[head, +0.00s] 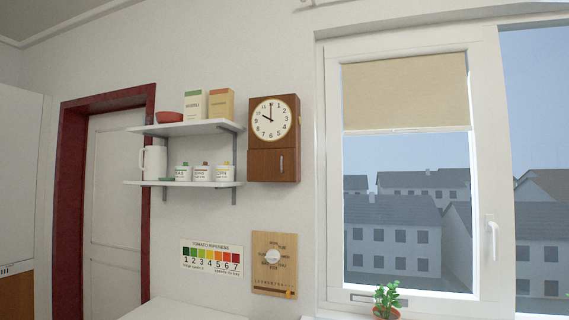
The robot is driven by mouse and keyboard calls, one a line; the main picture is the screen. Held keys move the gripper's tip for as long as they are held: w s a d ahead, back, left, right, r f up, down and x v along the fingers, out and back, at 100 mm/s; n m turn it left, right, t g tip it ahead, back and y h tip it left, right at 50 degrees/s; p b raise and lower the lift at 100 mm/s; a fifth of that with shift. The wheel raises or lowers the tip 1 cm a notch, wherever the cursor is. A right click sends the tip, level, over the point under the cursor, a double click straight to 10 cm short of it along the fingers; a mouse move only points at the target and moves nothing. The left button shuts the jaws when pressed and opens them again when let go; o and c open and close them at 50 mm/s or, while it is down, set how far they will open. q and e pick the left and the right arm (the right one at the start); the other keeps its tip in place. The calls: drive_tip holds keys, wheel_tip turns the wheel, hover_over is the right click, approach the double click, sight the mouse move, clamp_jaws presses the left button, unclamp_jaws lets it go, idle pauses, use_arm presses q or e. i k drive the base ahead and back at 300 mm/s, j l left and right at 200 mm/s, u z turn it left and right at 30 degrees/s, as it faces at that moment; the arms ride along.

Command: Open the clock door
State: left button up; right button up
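A brown wooden wall clock (274,138) hangs between the shelves and the window. Its round white face (271,119) has black numerals and hands. Below the face is the clock door (272,165), a wooden panel with a small upright metal handle (282,163) towards its right side. The door looks closed, flush with the case. Neither of my grippers shows in the head view.
Two white shelves (184,128) left of the clock hold boxes, a red bowl, a white jug and canisters. A window (407,180) with a white handle is on the right. A potted plant (386,299), a ripeness chart (212,257) and a wooden board (274,264) are lower down.

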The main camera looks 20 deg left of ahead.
sight(269, 165)
drive_tip(key=i, duration=0.75)
drive_tip(key=i+u, duration=0.1)
drive_tip(key=u, duration=0.15)
